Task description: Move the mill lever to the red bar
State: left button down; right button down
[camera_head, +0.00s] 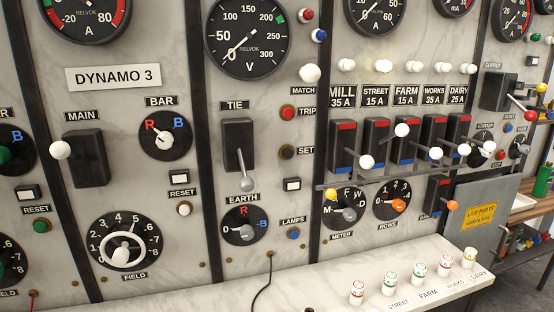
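The mill switch (343,141) is a black block under the MILL 35 A label, with a red band at its top and a blue band at its bottom. Its lever ends in a white knob (366,162), which sits low, toward the blue end. The street lever's white knob (402,130) sits higher, toward the red end. The farm knob (436,153), works knob (463,154) and dairy knob (489,148) sit low. Neither of my grippers is in view.
A marble ledge (250,293) juts out below the panel, holding several small white plugs (389,284). A black cable (266,285) hangs to the ledge. A grey rail (400,177) runs below the feeder switches. A box with a yellow sign (478,219) stands at right.

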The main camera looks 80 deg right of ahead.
aim_at(366, 162)
jog(key=z, duration=3.15)
